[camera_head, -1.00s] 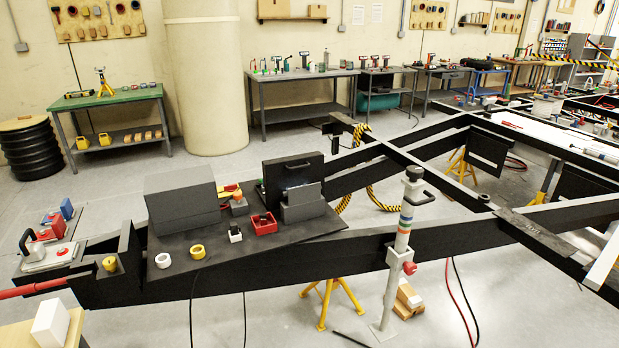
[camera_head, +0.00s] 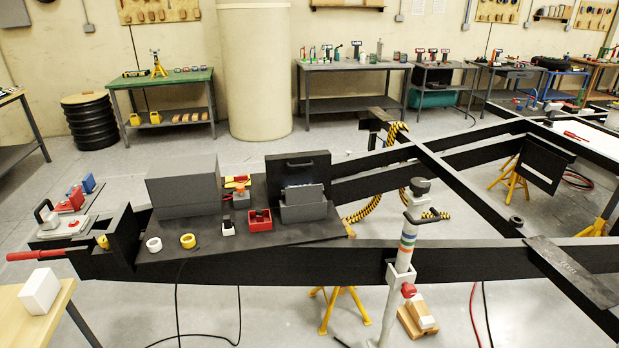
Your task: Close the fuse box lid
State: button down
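What looks like the fuse box (camera_head: 303,212) is a small dark grey box at the right end of the dark mounting plate on the chassis. My gripper is not in view.
A larger grey box (camera_head: 183,184) stands on the plate's left. A red tray (camera_head: 260,222), a small black-and-white part (camera_head: 228,226) and yellow (camera_head: 188,241) and white rings (camera_head: 153,245) lie in front. A jockey-wheel post (camera_head: 407,250) rises at the right front.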

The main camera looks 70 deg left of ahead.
aim_at(284, 172)
jog(key=i, duration=0.5)
jog(key=u, duration=3.95)
jog(key=i, duration=0.1)
jog(key=z, duration=2.1)
jog(key=k, duration=0.2)
jog(key=u, duration=2.25)
